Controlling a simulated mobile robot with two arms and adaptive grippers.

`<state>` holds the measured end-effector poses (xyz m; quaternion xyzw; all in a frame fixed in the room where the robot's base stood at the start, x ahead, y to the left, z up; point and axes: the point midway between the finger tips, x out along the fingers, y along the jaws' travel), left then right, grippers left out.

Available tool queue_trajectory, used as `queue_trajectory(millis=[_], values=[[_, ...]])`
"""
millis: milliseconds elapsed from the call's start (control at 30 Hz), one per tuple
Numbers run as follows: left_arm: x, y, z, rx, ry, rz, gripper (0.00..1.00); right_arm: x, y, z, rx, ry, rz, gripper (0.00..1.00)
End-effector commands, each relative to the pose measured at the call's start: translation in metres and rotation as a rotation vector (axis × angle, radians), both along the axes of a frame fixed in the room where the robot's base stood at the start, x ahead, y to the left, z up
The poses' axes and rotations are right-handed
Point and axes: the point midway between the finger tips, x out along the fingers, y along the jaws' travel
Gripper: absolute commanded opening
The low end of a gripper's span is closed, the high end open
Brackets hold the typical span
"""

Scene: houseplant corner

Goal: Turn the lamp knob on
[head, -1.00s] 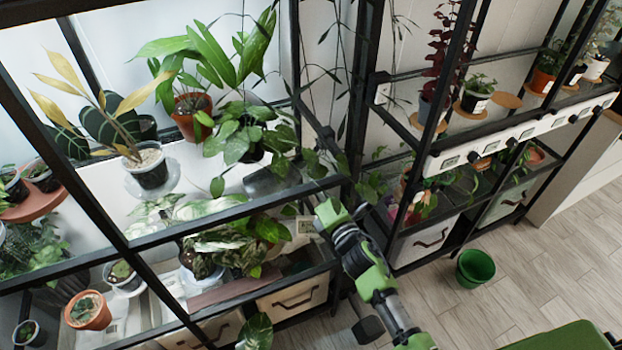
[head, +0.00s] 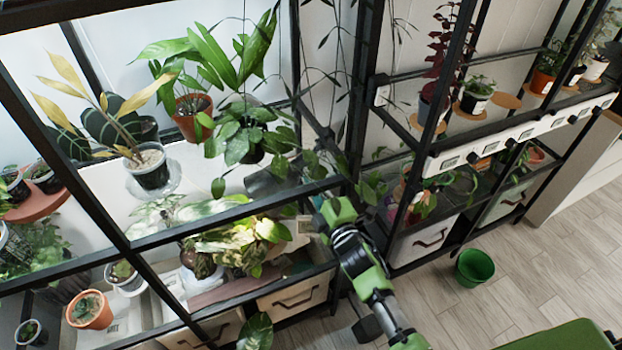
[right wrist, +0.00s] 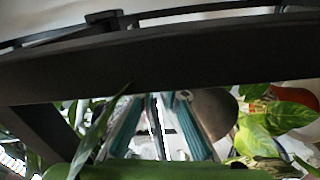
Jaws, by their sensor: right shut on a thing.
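My right gripper (head: 320,217) is at the front frame of the middle shelf unit, next to a small pale plate (head: 303,225). In the right wrist view its teal fingers (right wrist: 157,103) reach up behind a dark frame bar (right wrist: 150,65). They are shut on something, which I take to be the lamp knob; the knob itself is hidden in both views. The lamp is not clearly visible, but the leafy plant (head: 240,243) on the lower shelf is brightly lit. My left gripper is not in view.
Leaves (right wrist: 258,140) hang close to the right of the fingers. Dark shelf posts (head: 362,95) stand close around my right arm. A white strip with labels (head: 520,130) runs along the right shelf. A green pot (head: 474,267) stands on the open floor.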

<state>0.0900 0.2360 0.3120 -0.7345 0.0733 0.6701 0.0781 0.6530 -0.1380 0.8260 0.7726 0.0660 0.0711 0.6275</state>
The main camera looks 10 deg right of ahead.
Motion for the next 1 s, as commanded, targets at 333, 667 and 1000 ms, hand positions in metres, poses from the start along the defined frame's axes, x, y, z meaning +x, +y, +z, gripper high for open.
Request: queue_trajectory(millis=[333, 667, 1000], values=[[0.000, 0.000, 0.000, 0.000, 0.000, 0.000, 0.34, 0.000, 0.000, -0.001, 0.011, 0.004, 0.000, 0.00], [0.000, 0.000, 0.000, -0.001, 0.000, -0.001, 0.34, 0.000, 0.000, -0.001, 0.011, 0.003, 0.000, 0.29], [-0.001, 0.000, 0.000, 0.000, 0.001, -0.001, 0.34, -0.014, -0.003, -0.002, 0.008, 0.004, 0.000, 0.29]])
